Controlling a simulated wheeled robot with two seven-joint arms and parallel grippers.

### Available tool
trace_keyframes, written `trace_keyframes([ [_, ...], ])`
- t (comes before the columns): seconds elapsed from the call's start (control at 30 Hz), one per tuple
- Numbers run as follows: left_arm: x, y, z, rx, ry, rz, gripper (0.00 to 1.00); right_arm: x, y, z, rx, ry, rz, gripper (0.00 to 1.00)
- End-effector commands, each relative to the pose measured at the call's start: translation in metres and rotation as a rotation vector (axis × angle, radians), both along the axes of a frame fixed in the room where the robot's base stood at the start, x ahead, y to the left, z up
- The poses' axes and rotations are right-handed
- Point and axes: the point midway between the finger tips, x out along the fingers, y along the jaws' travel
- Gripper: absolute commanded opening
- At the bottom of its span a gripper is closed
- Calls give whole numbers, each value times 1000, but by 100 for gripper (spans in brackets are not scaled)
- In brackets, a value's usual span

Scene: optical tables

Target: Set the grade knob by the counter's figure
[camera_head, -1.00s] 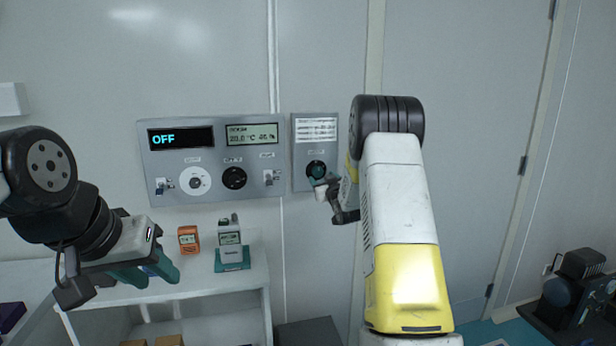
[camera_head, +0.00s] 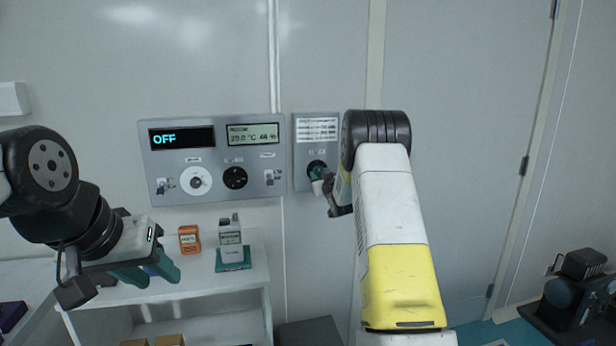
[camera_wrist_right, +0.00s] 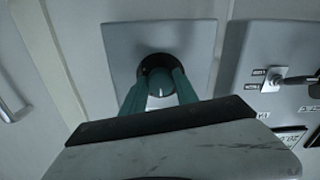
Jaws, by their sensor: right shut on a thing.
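The grade knob is a small dark knob with a pale pointer line (camera_wrist_right: 162,90), on a grey wall plate (camera_head: 302,170) under a white printed card (camera_head: 317,130). My right gripper (camera_wrist_right: 160,88) has its green fingers on both sides of the knob and is shut on it; it also shows in the head view (camera_head: 318,172). A small counter with a grey display (camera_head: 231,238) stands in a green base on the white shelf; its figure is too small to read. My left gripper (camera_head: 155,270) hangs above the shelf's left part, its fingers apart and empty.
A larger wall panel (camera_head: 210,190) left of the plate has a display reading OFF (camera_head: 181,138), a room readout (camera_head: 252,134), a white dial (camera_head: 196,181), a black dial (camera_head: 235,177) and toggles. An orange device (camera_head: 189,238) stands on the shelf (camera_head: 215,283).

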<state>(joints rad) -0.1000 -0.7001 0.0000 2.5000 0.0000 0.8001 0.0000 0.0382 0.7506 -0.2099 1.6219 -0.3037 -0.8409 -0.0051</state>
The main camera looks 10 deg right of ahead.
Motion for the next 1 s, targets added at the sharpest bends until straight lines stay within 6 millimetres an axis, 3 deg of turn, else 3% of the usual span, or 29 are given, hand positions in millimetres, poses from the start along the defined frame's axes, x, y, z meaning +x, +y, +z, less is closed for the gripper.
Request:
trace_keyframes([
  [0.47, 0, 0, 0, 0, 0, 0, 36, 0, 0, 0, 140, 4, -1, 0],
  [1.0, 0, 0, 0, 0, 0, 0, 36, 0, 1, 1, 631, 19, -1, 0],
])
